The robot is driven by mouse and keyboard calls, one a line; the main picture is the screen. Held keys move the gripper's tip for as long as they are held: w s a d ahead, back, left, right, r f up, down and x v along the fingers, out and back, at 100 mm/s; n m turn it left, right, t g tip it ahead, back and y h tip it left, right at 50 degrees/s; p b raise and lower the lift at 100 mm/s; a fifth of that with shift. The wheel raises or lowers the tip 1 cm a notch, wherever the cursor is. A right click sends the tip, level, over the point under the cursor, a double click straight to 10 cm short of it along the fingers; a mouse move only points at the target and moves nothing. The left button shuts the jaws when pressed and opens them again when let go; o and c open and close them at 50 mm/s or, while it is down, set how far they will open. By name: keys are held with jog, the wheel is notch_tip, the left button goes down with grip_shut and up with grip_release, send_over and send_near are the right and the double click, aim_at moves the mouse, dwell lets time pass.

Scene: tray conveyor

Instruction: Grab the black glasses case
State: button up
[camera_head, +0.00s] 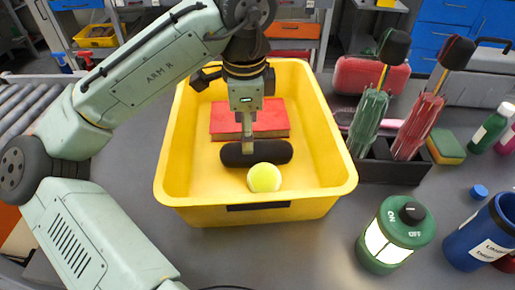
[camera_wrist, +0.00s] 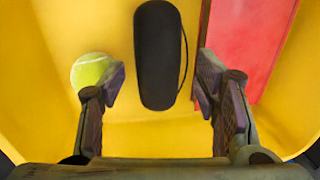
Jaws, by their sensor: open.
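The black glasses case (camera_head: 275,151) lies in the yellow tray (camera_head: 172,160), between a red book and a tennis ball. In the wrist view the case (camera_wrist: 158,60) is a long rounded black shape, its near end between the two fingers. My gripper (camera_head: 247,148) points down over the case in the head view. It also shows in the wrist view (camera_wrist: 160,85), with its fingers spread apart, one on each side of the case and with gaps. Part of the case is hidden behind a finger in the head view.
The tennis ball (camera_head: 264,177) is by the left finger in the wrist view (camera_wrist: 90,70). The red book (camera_head: 270,118) is close to the right finger there. A green lantern (camera_head: 396,235) and a black caddy (camera_head: 385,168) with dusters stand right of the tray.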

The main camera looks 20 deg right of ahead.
aim_at(257, 153)
jog(key=f, duration=0.4)
jog(key=f+p, duration=0.1)
jog(key=f, duration=0.2)
jog(key=shift+w+d+f, duration=0.1)
jog(key=shift+w+d, duration=0.15)
jog(key=shift+d, duration=0.05)
jog(key=shift+c, duration=0.3)
jog(key=c, duration=0.8)
